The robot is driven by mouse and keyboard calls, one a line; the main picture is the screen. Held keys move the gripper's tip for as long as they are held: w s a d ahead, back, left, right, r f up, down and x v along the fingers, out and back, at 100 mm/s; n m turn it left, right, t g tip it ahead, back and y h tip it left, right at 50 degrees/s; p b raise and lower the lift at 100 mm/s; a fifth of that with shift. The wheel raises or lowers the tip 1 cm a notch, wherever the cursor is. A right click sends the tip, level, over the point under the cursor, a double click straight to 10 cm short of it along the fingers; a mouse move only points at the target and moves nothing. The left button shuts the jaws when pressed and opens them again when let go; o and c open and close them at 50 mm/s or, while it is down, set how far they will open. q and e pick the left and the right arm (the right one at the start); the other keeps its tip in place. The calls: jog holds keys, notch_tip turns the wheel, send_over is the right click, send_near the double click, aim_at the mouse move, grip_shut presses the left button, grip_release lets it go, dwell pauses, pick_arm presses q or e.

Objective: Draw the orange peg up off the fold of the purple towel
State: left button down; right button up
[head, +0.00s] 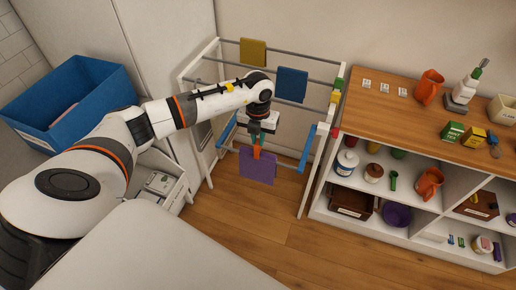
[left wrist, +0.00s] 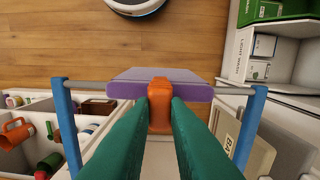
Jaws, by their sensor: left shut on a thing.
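The purple towel (head: 257,168) hangs folded over the low front rail of the drying rack; its fold (left wrist: 190,92) also shows in the left wrist view. The orange peg (left wrist: 159,112) overlaps the middle of that fold and appears to sit on it. In the head view the peg (head: 257,154) is small and partly hidden by my fingers. My left gripper (left wrist: 160,122) points down with its green fingers shut on the peg from both sides, just above the towel. My right gripper is in neither view.
The rack's blue side arms (head: 308,147) flank my left gripper. A yellow towel (head: 253,52) and a blue towel (head: 291,84) hang on higher rails. A loaded shelf unit (head: 418,120) stands to the right, a blue bin (head: 62,125) to the left. A round white thing (left wrist: 135,5) lies on the floor.

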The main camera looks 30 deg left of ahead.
aim_at(258, 142)
pick_arm(q)
jog(key=shift+r, duration=0.45)
jog(key=shift+r+p, duration=1.55)
jog(key=shift+r, duration=0.5)
